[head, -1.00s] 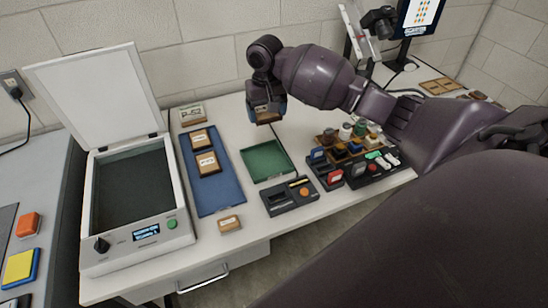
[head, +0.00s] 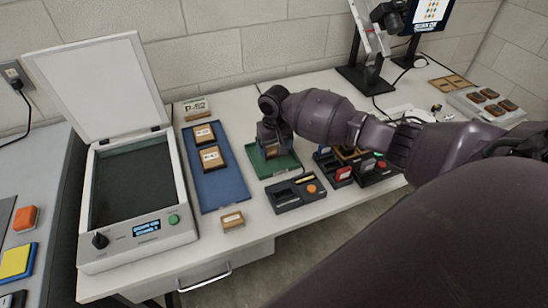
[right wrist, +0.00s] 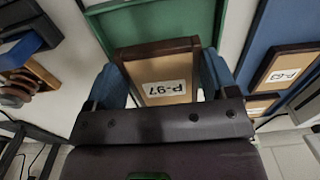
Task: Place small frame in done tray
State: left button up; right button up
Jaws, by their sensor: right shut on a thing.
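A small wooden-edged frame (right wrist: 165,68) with a tan face and a label that seems to read P-97 is between the blue fingers of my right gripper (right wrist: 163,78). In the head view my right gripper (head: 273,144) is shut on this frame (head: 272,149), over the green tray (head: 288,164). The green tray also shows just beyond the held frame in the right wrist view (right wrist: 150,20). I cannot tell whether the frame touches the tray floor. My left gripper is not in view.
A blue mat (head: 222,190) with two framed pieces lies left of the green tray. A small tan piece (head: 232,220) lies in front of it. An open scanner (head: 135,185) stands at left.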

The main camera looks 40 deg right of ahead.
aim_at(275, 163)
jog(key=shift+f, duration=0.5)
notch_tip(275, 163, down, 3)
jog(key=shift+f+b, duration=0.2)
jog(key=shift+b, duration=0.3)
jog(key=shift+f, duration=0.1)
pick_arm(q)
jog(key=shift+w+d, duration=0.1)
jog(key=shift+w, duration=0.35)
pick_arm(e)
jog(key=o, duration=0.9)
jog(key=shift+c, duration=0.2)
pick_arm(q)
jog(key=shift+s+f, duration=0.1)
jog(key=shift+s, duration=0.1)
